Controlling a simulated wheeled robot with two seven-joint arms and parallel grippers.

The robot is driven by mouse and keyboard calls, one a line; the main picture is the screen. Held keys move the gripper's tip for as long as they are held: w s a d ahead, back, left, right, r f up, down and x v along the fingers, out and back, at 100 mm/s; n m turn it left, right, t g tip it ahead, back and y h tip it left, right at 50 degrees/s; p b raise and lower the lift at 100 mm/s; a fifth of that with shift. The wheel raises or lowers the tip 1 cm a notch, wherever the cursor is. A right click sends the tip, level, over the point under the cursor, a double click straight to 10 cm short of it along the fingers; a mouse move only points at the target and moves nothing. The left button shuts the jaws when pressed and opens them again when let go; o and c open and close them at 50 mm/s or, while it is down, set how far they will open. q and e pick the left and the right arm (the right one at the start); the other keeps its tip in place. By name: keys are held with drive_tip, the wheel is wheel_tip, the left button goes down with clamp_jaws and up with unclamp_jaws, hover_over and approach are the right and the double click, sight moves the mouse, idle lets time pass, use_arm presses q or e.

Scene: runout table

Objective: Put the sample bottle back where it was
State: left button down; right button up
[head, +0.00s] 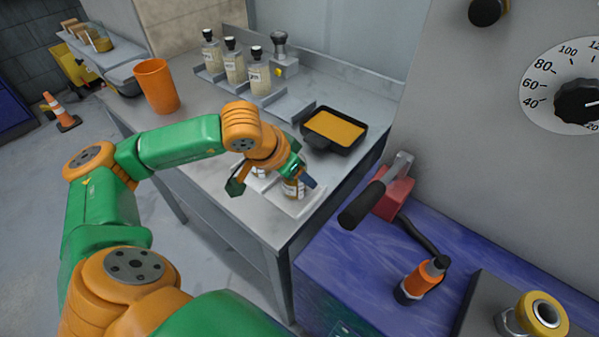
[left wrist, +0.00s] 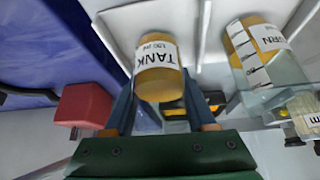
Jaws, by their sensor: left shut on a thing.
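My left gripper (head: 299,181) is at the white tray (head: 312,203) on the near edge of the metal bench. It is shut on a sample bottle (head: 292,188) with amber contents. In the left wrist view this bottle (left wrist: 157,68) has a white label reading TANK and sits between the two fingers. It is at the tray; I cannot tell whether its base touches the tray floor. A second amber bottle (left wrist: 262,52), its label ending in "URN", stands beside it, across a thin white divider. In the head view my wrist partly hides that bottle. My right gripper is out of view.
A black pan of orange liquid (head: 335,129) is just behind the tray. Several black-capped bottles (head: 234,66) stand on a rack at the back, and an orange cup (head: 156,86) is at left. A red block with a black-handled lever (head: 391,200) stands on the blue cabinet at right.

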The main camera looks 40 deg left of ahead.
use_arm(q)
drive_tip(key=shift+c, duration=1.1)
unclamp_jaws()
drive_tip(key=shift+f, duration=0.1)
drive_tip(key=shift+r+p, duration=0.3)
drive_tip(key=shift+r, duration=0.1)
drive_tip(key=v, duration=1.1)
drive_tip(key=shift+s+r, duration=0.2)
drive_tip(key=shift+s, duration=0.05)
drive_tip(key=shift+a, duration=0.1)
